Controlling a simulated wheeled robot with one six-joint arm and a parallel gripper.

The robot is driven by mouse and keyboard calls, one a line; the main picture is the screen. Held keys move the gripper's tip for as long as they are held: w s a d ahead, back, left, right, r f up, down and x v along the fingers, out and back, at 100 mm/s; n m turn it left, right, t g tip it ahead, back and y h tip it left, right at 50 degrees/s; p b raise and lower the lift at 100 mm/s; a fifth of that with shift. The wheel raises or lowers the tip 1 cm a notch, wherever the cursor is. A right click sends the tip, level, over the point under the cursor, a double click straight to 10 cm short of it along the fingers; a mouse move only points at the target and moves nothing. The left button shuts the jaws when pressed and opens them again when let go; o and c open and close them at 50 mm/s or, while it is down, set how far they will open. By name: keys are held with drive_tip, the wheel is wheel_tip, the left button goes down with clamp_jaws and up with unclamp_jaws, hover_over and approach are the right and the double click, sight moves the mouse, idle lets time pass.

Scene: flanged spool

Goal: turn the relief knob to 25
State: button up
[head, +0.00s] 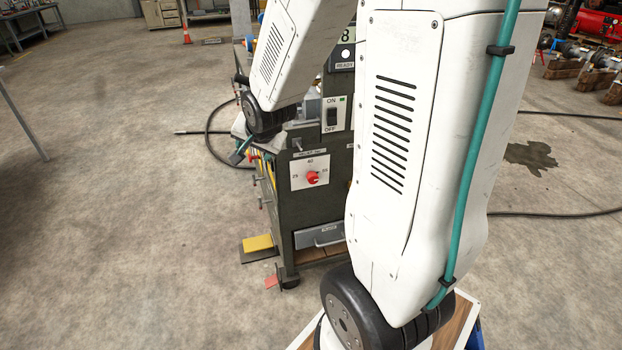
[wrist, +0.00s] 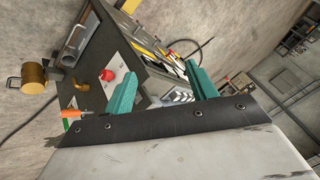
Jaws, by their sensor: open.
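The red relief knob (head: 312,177) sits on a white dial plate (head: 299,184) on the end of a dark green machine cabinet. The plate has printed numbers, with 40 at the top and what looks like 25 at left. The knob's pointer direction is too small to tell. In the wrist view the red knob (wrist: 107,75) shows left of the fingers. My gripper (head: 238,154) is left of and a little above the knob in the head view, apart from it. Its teal fingers are spread and empty in the wrist view (wrist: 159,68).
An ON/OFF switch (head: 332,116) is above the dial and a grey drawer (head: 318,237) below. A yellow pedal (head: 258,243) is at the cabinet's foot. A brass padlock-like piece (wrist: 34,74) shows at left in the wrist view. Open floor lies left.

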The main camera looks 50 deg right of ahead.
drive_tip(key=w+d+f+m+t+h, duration=0.1)
drive_tip(key=w+d+f+m, duration=0.15)
drive_tip(key=d+f, duration=0.2)
drive_tip(key=w+d+f+m+t, duration=0.1)
drive_tip(key=w+d+f+m, duration=0.1)
drive_tip(key=d+f+m, duration=0.25)
drive_tip(key=m+t+h, duration=0.6)
drive_tip(key=m, duration=0.8)
approach(313, 180)
drive_tip(key=x, duration=1)
drive_tip(key=shift+w+d, duration=0.25)
drive_tip(key=c, duration=1)
